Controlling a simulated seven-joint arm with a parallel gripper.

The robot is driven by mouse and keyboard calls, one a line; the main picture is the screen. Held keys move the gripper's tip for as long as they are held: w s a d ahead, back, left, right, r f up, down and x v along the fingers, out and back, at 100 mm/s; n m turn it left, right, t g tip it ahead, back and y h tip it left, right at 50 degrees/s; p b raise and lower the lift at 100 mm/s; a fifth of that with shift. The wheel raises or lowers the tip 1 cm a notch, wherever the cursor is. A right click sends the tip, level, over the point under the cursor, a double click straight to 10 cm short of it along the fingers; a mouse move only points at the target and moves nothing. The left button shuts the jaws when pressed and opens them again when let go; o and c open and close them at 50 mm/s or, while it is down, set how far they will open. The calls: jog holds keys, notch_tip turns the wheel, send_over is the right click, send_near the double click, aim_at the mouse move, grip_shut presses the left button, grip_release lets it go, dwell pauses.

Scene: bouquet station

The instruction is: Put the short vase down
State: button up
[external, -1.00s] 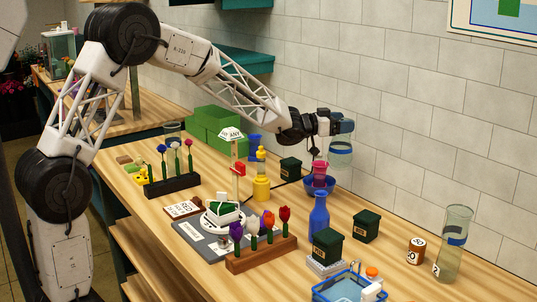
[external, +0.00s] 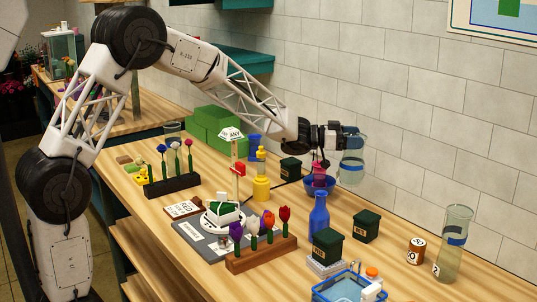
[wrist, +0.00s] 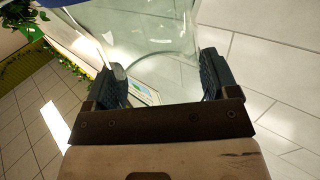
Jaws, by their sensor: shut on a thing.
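The short vase (external: 352,170) is clear glass with a blue band. My gripper (external: 346,140) is shut on it and holds it up in the air near the tiled wall, to the right of a blue bowl (external: 320,187). In the wrist view the glass of the vase (wrist: 135,30) sits between the two dark finger pads of my gripper (wrist: 160,80). The vase looks roughly upright in the external view. A taller clear vase (external: 453,245) with a blue band stands on the bench at the right.
A flower rack (external: 262,255) and a blue basket (external: 340,292) are at the front. Bare bench shows between the green boxes and the wall.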

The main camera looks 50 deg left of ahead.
aim_at(341, 170)
jog(key=shift+m+g+h, duration=0.6)
jog(key=shift+h, duration=0.1)
jog(key=shift+s+a+f, duration=0.15)
jog(key=shift+a+f, duration=0.15)
jog(key=shift+a, duration=0.35)
jog(key=shift+s+a+f, duration=0.1)
jog(key=shift+a+f, duration=0.2)
jog(key=shift+a, duration=0.35)
jog(key=shift+s+a+f, duration=0.15)
jog(key=shift+a+f, duration=0.15)
jog(key=shift+a, duration=0.35)
jog(key=shift+f, duration=0.1)
jog(key=shift+f, duration=2.5)
jog(key=shift+f, duration=2.55)
jog(key=o, duration=1.6)
jog(key=shift+o, duration=0.2)
